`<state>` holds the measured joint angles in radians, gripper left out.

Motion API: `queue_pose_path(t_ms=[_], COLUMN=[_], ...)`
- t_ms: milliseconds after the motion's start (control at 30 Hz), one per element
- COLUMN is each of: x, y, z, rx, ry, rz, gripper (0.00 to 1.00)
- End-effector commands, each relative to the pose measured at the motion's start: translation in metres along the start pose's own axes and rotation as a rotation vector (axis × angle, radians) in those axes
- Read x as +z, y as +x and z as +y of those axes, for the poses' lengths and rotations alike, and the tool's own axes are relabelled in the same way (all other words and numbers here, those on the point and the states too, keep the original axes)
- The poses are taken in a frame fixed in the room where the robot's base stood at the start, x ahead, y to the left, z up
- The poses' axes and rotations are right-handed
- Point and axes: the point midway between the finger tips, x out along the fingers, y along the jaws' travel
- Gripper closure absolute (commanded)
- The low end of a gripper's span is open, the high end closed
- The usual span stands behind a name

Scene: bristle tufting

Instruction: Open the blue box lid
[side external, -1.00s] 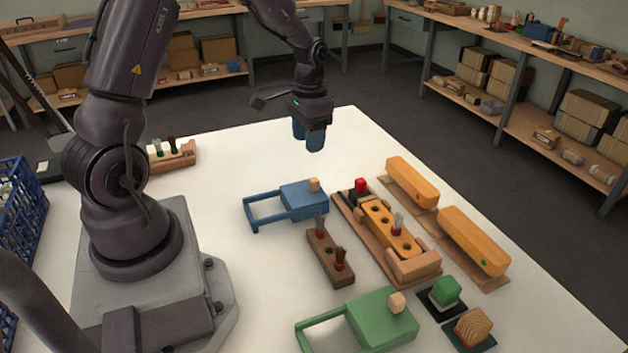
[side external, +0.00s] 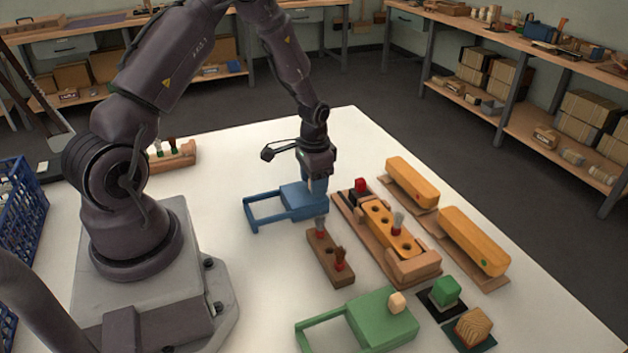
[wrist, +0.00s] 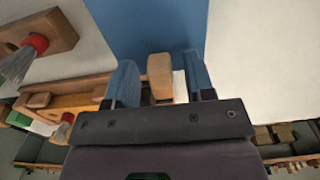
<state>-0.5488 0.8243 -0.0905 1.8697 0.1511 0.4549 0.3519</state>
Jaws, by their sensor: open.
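The blue box (side external: 297,200) sits on the white table with its lid shut, and an empty blue rail frame (side external: 262,211) extends from its left side. My gripper (side external: 316,190) is down at the box's right end. In the wrist view, the light wooden knob (wrist: 160,76) on the blue lid (wrist: 150,25) stands between the two blue fingers of my gripper (wrist: 160,64). The fingers are open, with a gap visible on each side of the knob. In the side view the knob is hidden behind the fingers.
A brown block with brushes (side external: 329,257) stands in front of the box. A wooden fixture (side external: 385,236) with a holed orange block lies to its right. A green box (side external: 380,318) with a knob is nearer the camera. The table behind the blue box is clear.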

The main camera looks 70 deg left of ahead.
Motion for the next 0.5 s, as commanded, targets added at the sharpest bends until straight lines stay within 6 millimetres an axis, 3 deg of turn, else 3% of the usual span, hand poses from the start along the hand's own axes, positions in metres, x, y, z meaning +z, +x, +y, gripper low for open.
queue_pose_path(t_ms=[267,500], x=[-0.0003,-0.0002], y=[0.0018,0.0016], z=[-0.0002,-0.0001], rx=[-0.001,-0.001], ry=[0.000,0.000], rz=[0.001,0.001], gripper=[0.51,1.00])
